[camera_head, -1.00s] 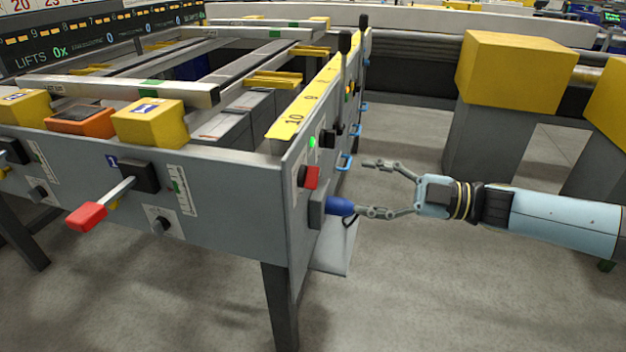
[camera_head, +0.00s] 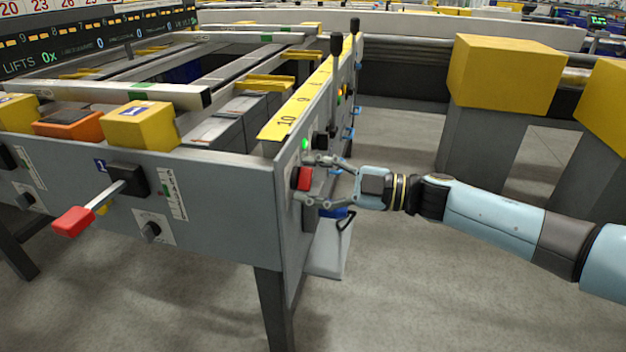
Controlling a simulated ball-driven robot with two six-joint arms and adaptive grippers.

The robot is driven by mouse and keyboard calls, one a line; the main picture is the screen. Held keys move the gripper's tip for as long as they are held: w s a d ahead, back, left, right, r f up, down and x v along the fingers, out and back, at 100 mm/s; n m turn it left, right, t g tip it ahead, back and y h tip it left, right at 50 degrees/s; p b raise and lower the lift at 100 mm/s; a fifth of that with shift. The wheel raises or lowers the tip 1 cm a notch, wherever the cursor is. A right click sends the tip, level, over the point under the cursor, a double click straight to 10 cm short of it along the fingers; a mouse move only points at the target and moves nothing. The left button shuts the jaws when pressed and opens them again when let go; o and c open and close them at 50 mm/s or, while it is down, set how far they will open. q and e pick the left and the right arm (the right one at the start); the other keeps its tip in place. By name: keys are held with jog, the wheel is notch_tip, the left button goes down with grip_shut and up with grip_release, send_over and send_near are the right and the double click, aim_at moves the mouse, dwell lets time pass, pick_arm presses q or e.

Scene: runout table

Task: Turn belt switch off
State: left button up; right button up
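The red switch (camera_head: 304,178) sits on the end panel of the grey table frame (camera_head: 230,205), below a lit green light (camera_head: 306,144). I take it for the belt switch. My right gripper (camera_head: 305,180) comes in from the right with its two fingers spread, one above and one below the level of the red switch. The fingertips are close to it; I cannot tell whether they touch it. A blue part (camera_head: 333,212) on the panel shows just below the lower finger. My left gripper is not in view.
A long red-tipped lever (camera_head: 75,220) sticks out of the front panel. Black-knobbed levers (camera_head: 336,45) stand along the right side. Open floor lies below the arm.

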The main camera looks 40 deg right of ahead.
jog(key=c, duration=0.8)
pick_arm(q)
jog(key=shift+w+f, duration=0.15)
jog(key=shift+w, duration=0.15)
pick_arm(e)
jog(key=shift+n, duration=0.4)
jog(key=shift+f+n+b, duration=0.1)
jog(key=shift+n+b, duration=0.2)
jog(key=shift+n, duration=0.7)
pick_arm(q)
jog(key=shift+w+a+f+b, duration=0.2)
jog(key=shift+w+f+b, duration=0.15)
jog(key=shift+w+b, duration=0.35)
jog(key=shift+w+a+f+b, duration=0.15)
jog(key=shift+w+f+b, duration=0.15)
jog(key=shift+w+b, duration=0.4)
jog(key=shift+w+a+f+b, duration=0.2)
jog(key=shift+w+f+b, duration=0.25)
jog(key=shift+b, duration=0.4)
pick_arm(e)
jog(key=shift+n, duration=7.7)
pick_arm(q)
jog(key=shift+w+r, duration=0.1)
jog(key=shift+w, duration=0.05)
